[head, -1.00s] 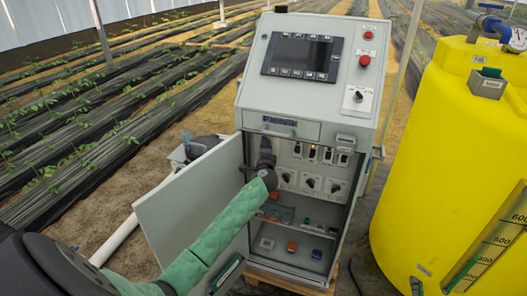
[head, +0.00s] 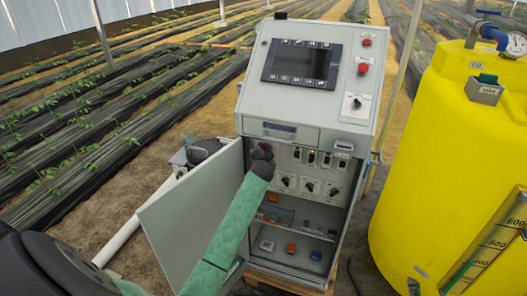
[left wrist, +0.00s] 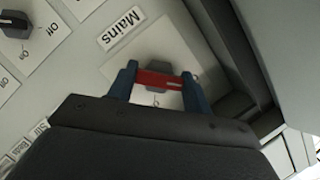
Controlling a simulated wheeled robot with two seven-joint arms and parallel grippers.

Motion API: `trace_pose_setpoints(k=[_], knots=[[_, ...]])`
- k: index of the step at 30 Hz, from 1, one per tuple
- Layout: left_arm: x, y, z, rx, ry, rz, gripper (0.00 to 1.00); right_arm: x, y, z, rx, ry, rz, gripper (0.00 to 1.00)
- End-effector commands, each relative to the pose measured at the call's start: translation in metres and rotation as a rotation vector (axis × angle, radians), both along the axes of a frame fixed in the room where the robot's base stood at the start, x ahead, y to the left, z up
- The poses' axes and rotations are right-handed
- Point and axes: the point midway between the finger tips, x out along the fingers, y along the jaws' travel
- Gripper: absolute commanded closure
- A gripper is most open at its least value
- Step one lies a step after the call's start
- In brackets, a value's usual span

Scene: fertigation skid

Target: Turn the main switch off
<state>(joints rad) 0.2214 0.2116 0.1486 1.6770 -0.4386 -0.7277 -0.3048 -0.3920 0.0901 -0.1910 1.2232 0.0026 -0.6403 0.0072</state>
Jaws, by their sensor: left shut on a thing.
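The main switch has a red handle (left wrist: 158,79) with a white mark near its right end. It sits on a pale plate under a "Mains" label (left wrist: 121,29) in the left wrist view. My left gripper (left wrist: 156,82) is shut on this handle, with a dark blue finger at each end. Small print on the plate is too blurred to read surely. In the head view my left gripper (head: 263,153) reaches into the upper left of the open grey cabinet (head: 330,112) and hides the switch. My right gripper is out of view.
The cabinet door (head: 193,212) stands open to the left, beside my left arm. Several black rotary knobs (head: 309,187) and small breakers (head: 312,158) are right of my gripper. Loose parts lie on the shelves below. A yellow tank (head: 440,150) stands at the right.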

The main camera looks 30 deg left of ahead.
Motion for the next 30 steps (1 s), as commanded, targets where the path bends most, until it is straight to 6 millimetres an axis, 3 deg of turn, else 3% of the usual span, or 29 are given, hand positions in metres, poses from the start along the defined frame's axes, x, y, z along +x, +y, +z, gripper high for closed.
trace_pose_setpoints(k=[23,24,26,30], knots=[[-0.0005,-0.0002,-0.0026,-0.094,-0.019,0.001,0.73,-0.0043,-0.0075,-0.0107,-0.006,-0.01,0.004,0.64],[-0.0006,-0.0001,-0.0026,-0.094,-0.019,0.001,0.43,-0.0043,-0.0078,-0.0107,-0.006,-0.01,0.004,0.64],[-0.0005,-0.0001,-0.0024,-0.093,-0.02,0.0,0.31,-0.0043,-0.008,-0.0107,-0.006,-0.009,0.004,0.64],[-0.0003,0.0,-0.0014,-0.093,-0.02,0.0,0.29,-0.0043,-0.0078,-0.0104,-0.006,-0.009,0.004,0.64]])
